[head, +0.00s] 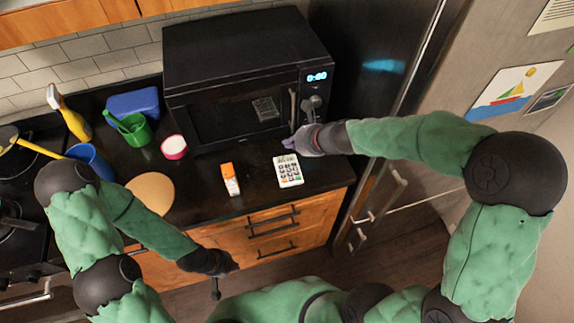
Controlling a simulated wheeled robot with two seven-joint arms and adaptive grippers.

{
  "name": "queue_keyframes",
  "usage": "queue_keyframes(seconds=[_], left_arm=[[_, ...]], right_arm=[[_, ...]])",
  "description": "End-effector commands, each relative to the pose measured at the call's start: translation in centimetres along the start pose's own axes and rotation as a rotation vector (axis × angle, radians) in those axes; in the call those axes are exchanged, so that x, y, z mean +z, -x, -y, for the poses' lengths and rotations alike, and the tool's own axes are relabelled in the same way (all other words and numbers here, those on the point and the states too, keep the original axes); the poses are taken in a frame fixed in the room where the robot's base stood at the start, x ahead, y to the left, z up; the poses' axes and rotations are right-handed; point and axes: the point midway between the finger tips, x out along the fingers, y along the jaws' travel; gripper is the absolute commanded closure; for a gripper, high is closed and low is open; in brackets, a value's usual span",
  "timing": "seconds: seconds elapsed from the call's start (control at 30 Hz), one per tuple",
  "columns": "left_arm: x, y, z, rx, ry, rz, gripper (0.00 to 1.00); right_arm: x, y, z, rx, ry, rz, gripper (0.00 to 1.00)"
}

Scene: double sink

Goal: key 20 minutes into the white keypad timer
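The white keypad timer (289,170) lies on the dark counter near its front right corner, with its keys facing up. Its display is too small to read. My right gripper (289,143) is just behind the timer's far edge, apart from its keys as far as I can see. Its tip looks purple, and whether its fingers are open or shut is unclear. My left gripper (215,288) hangs low in front of the drawers, away from the timer. Its fingers are too small and dark to judge.
A black microwave (240,75) showing 0:00 stands behind the timer. An orange and white carton (230,180) is left of the timer. A pink-rimmed cup (174,147), green cup (134,130) and round wooden board (151,193) lie further left. The fridge (440,110) bounds the right.

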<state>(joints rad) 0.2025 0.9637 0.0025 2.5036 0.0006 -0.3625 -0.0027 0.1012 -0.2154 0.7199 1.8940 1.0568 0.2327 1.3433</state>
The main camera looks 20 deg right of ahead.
Motion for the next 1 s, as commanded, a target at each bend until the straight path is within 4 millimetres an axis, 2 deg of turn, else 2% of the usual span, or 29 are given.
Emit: queue_keyframes(seconds=[0.7, 1.0], left_arm=[[-0.3, -7.0, 2.5, 0.0, 0.0, 0.0, 1.0], [-0.3, -7.7, 2.7, 0.0, 0.0, 0.0, 1.0]], right_arm=[[-5.4, -5.2, 0.0, 0.0, 0.0, 0.0, 1.0], [-6.0, -5.8, 0.0, 0.0, 0.001, 0.0, 1.0]])
